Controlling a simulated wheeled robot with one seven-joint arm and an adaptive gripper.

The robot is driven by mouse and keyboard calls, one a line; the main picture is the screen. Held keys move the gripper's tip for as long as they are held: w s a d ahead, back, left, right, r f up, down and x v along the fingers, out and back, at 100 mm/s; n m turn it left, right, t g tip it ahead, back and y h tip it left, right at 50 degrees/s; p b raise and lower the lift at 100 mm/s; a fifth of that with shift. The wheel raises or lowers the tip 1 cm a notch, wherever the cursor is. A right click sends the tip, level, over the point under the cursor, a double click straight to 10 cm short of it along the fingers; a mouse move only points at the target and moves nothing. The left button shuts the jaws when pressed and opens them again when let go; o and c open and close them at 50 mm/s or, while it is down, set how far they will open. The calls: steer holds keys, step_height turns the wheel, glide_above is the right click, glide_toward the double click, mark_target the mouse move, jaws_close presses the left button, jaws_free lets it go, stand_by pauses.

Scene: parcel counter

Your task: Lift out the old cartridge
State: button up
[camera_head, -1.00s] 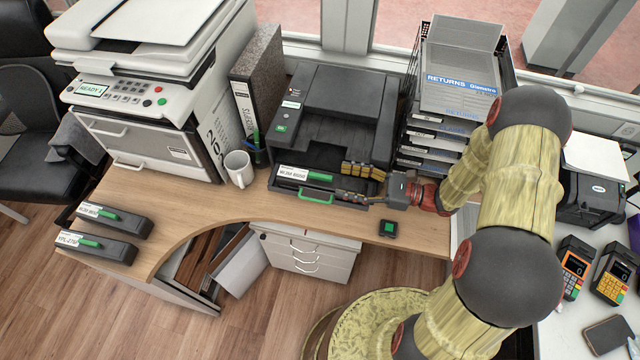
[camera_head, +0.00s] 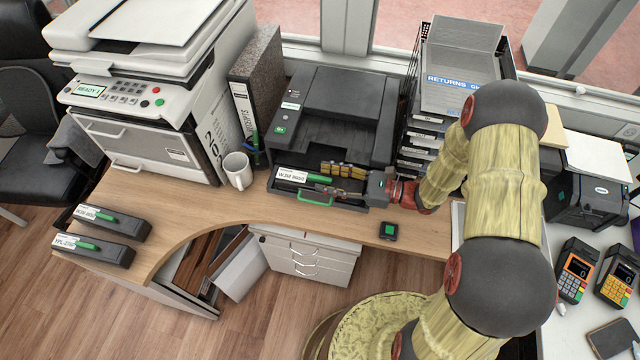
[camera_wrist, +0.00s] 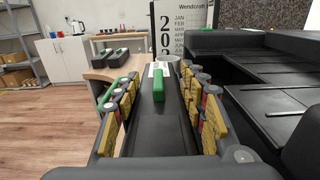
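The old cartridge (camera_head: 291,176) is a dark block with a white label, lying in the printer's pulled-out front tray (camera_head: 354,207). In the wrist view the cartridge (camera_wrist: 160,130) runs lengthwise below me, with a green grip (camera_wrist: 158,84) on top. My gripper (camera_head: 321,178) reaches in from the right, its yellow-padded fingers level above the tray. In the wrist view the gripper (camera_wrist: 161,76) is open, one finger along each side of the cartridge; a gap shows on the right, and contact on the left is unclear. My fingers partly hide the cartridge in the head view.
The black printer (camera_head: 338,108) stands behind the tray. Two labelled cartridges (camera_head: 112,220) (camera_head: 94,248) lie at the desk's left end. A mug (camera_head: 238,170) and a binder (camera_head: 255,85) stand left of the printer, a document rack (camera_head: 425,130) right.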

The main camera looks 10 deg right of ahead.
steer(key=c, duration=1)
jaws_close()
